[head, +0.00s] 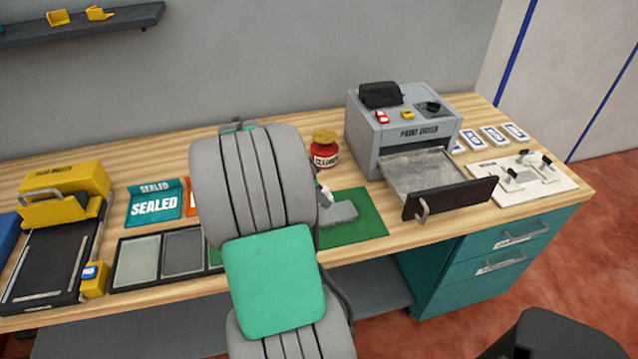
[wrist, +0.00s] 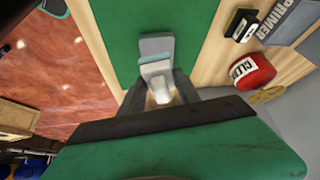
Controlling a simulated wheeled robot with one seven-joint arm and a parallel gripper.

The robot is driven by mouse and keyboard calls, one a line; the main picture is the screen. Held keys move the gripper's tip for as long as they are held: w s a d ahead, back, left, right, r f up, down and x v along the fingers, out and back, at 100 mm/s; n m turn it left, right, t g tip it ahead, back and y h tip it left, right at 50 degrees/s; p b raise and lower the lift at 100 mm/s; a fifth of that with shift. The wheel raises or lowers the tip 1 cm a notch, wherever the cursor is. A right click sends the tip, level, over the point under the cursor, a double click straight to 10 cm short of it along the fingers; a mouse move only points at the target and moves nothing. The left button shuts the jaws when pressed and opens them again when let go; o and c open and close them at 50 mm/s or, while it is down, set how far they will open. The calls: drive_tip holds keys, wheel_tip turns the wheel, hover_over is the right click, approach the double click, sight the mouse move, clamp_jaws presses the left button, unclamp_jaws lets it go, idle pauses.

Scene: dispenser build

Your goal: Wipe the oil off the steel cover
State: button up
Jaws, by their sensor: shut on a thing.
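The steel cover (head: 340,214) is a small grey plate lying on the green mat (head: 362,232) in the head view. It also shows in the wrist view (wrist: 155,44). My gripper (wrist: 160,98) is shut on a pale, whitish tool (wrist: 161,92), whose name I cannot tell. The tool's far end is over or against the cover; whether it touches is unclear. A pale blue strip (wrist: 155,61) crosses there; I cannot tell whether it belongs to the tool or the cover. No oil is clearly visible. My arm hides most of the gripper in the head view.
A red cleaner jar (head: 325,153) with a yellow lid stands behind the mat. A grey machine (head: 400,135) with its drawer (head: 425,178) pulled out stands to the right. A dark tray (head: 160,260) and a yellow-and-black device (head: 60,225) lie to the left.

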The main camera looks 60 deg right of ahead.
drive_tip(key=shift+r+p, duration=0.5)
drive_tip(key=shift+r, duration=0.65)
